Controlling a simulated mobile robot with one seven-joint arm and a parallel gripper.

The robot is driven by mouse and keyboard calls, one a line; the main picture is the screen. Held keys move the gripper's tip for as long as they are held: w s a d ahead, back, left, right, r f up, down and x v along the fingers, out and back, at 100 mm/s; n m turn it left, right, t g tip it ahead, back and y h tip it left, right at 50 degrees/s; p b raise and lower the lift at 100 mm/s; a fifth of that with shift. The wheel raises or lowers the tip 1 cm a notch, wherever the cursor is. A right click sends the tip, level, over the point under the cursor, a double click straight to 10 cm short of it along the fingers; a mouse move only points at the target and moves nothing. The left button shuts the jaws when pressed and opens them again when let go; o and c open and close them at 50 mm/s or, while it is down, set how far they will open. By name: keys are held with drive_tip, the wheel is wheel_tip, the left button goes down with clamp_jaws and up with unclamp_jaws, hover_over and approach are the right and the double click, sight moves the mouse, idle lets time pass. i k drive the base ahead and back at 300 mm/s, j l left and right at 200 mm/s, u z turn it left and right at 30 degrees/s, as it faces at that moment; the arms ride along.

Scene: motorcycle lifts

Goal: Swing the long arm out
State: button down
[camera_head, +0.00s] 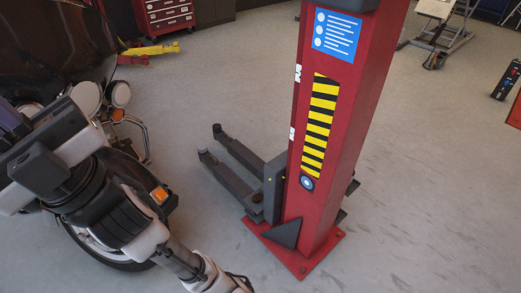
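A red lift column (335,120) stands right of centre on a red base plate (318,262). Two dark grey lift arms reach from its foot toward the upper left, low over the floor and roughly side by side. The farther arm (238,148) and the nearer arm (228,178) each end in a round pad. I cannot tell for sure which is the long one. My gripper (240,284) is at the bottom edge, left of the base plate and apart from both arms. It is partly cut off, and its fingers are not clear.
A motorcycle (125,258) stands at the left, partly behind my arm. A red tool cabinet (165,17) and a yellow and red jack (150,50) are at the back. A grey stand (440,38) and a black box (507,82) are at the right.

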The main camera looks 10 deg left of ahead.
sight(250, 161)
drive_tip(key=i+l+z, duration=0.35)
drive_tip(key=l, duration=0.25)
drive_tip(key=i+l+z, duration=0.5)
drive_tip(key=i, duration=0.2)
drive_tip(key=i+l+z, duration=0.15)
drive_tip(key=i, duration=0.25)
drive_tip(key=i+l+z, duration=0.2)
drive_tip(key=i, duration=0.15)
drive_tip(key=i+l+u, duration=0.15)
drive_tip(key=i, duration=1.1)
drive_tip(key=i+u, duration=0.35)
drive_tip(key=i, duration=0.15)
drive_tip(key=i+u, duration=0.3)
drive_tip(key=i, duration=0.25)
drive_tip(key=i+u, duration=0.5)
drive_tip(key=u, duration=0.2)
drive_tip(key=i+u, duration=0.35)
drive_tip(key=i+j+u, duration=0.1)
drive_tip(key=i+u, duration=0.65)
drive_tip(key=u, duration=0.2)
